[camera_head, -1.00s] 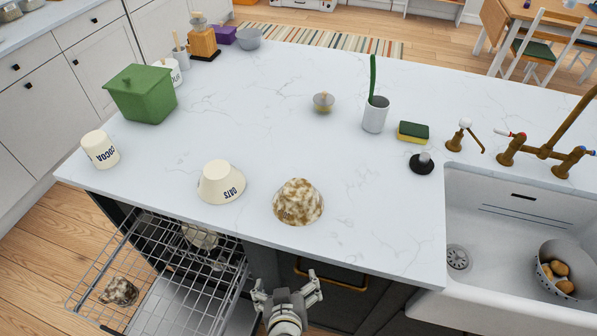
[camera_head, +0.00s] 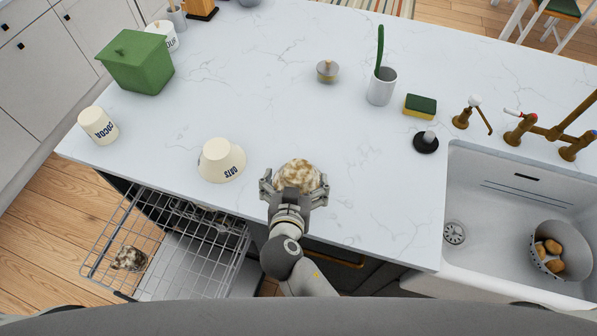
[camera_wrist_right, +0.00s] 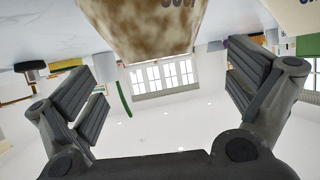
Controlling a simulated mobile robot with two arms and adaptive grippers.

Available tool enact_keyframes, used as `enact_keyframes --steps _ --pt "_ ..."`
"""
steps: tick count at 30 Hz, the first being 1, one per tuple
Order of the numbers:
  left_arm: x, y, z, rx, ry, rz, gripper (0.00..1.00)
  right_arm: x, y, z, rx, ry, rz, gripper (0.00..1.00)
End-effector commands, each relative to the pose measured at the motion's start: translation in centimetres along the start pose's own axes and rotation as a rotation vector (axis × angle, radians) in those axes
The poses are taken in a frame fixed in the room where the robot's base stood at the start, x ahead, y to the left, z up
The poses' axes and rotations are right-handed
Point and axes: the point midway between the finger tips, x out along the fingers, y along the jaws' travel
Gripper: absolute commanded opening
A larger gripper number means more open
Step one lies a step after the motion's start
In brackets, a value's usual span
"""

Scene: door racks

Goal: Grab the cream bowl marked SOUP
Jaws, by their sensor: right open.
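A cream bowl with heavy brown stains (camera_head: 299,174) stands upside down near the counter's front edge. In the right wrist view its stained wall (camera_wrist_right: 140,30) fills the top middle, with dark lettering that looks like SOUP, partly cut off. My right gripper (camera_head: 294,187) is open, its fingers on either side of the bowl's near part; I cannot tell whether they touch it. In the wrist view the open fingers stand wide apart below the bowl. My left gripper is not in view.
A cream OATS bowl (camera_head: 222,160) stands close on the left, a COCOA cup (camera_head: 98,125) farther left. A green bin (camera_head: 138,62) partly hides a white lettered cup (camera_head: 163,36). A pulled-out rack (camera_head: 170,245) is below; the sink (camera_head: 490,220) is right. Counter behind the bowl is clear.

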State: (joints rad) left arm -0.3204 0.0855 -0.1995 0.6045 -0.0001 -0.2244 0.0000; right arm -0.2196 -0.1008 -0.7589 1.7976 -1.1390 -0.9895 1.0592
Motion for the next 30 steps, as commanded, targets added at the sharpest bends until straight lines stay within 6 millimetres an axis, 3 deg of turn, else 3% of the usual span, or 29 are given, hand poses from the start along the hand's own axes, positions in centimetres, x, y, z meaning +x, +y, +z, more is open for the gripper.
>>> enact_keyframes --steps 6,12,21,30 --pt "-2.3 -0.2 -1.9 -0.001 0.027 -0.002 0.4 2.4 0.1 -0.3 -0.004 0.002 0.001 1.0" --pt "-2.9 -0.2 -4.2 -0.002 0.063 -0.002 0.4 4.4 0.1 0.0 -0.001 0.0 -0.001 1.0" --pt "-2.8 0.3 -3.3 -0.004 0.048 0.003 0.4 4.8 0.1 0.2 -0.001 -0.002 -0.001 1.0" --pt "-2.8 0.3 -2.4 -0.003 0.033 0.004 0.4 4.7 0.1 0.2 0.0 -0.002 -0.001 0.63"
